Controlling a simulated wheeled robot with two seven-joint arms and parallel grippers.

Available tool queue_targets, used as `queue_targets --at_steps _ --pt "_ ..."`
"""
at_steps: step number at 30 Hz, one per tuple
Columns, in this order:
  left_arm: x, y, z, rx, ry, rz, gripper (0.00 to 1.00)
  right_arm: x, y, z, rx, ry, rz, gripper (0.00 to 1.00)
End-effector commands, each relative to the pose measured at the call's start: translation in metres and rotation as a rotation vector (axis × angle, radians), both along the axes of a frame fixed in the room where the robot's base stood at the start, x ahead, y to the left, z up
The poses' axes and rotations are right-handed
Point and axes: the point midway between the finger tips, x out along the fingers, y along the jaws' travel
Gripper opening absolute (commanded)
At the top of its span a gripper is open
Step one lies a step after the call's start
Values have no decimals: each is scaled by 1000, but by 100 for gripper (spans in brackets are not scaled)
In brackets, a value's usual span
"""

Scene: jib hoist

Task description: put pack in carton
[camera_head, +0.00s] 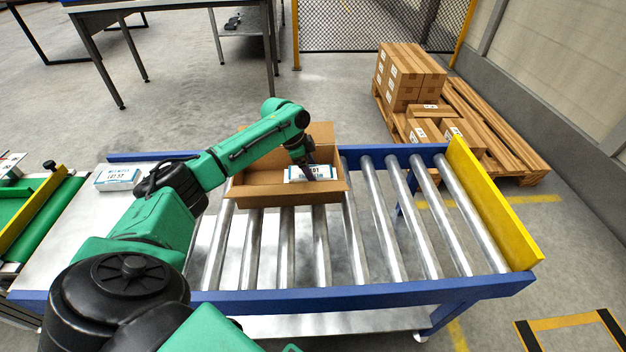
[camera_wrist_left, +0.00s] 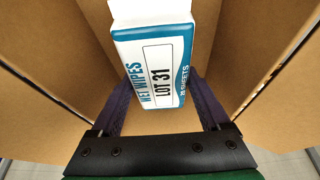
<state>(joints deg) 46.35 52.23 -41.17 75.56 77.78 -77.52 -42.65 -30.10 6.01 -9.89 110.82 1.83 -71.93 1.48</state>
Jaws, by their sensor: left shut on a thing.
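An open cardboard carton (camera_head: 262,192) stands on the roller conveyor. My left gripper (camera_head: 311,173) reaches down into the carton and is shut on a white and blue wet wipes pack (camera_head: 296,175). In the left wrist view the pack (camera_wrist_left: 158,75) sits between the two dark fingers (camera_wrist_left: 163,108), its printed label facing the camera, with carton walls (camera_wrist_left: 240,50) around it. I cannot tell whether the pack touches the carton floor. A second similar pack (camera_head: 118,179) lies on the metal plate left of the rollers. My right gripper is not in view.
The roller conveyor (camera_head: 375,200) has blue rails and a yellow end stop (camera_head: 492,203); its right rollers are bare. A green belt (camera_head: 38,222) adjoins the metal plate at left. A pallet (camera_head: 510,150) with stacked boxes stands on the floor at the back right.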

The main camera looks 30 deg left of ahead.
Motion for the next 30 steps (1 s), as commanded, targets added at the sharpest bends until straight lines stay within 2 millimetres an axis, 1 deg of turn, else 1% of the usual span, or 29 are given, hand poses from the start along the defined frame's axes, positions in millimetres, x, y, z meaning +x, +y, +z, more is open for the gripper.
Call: queue_targets --at_steps 1,3,9,10,11,18,21,23,26,30 --pt "0 -1 -12 -1 1 0 20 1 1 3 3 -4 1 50" --pt "0 0 -20 0 0 -1 20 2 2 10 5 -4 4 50" --pt "0 0 -20 0 0 -1 20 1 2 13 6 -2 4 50" --pt "0 0 -21 0 0 -1 91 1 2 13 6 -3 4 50" --pt "0 0 -20 0 0 -1 100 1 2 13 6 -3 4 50" --pt "0 0 -19 0 0 -1 100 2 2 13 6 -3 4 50" --pt "-1 2 -13 0 -1 0 100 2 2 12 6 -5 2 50" --pt "-2 4 -6 0 -3 1 100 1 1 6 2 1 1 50" --pt "-7 10 12 1 -2 0 100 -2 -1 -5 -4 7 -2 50" --pt "-15 20 44 0 -2 1 100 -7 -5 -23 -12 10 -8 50"
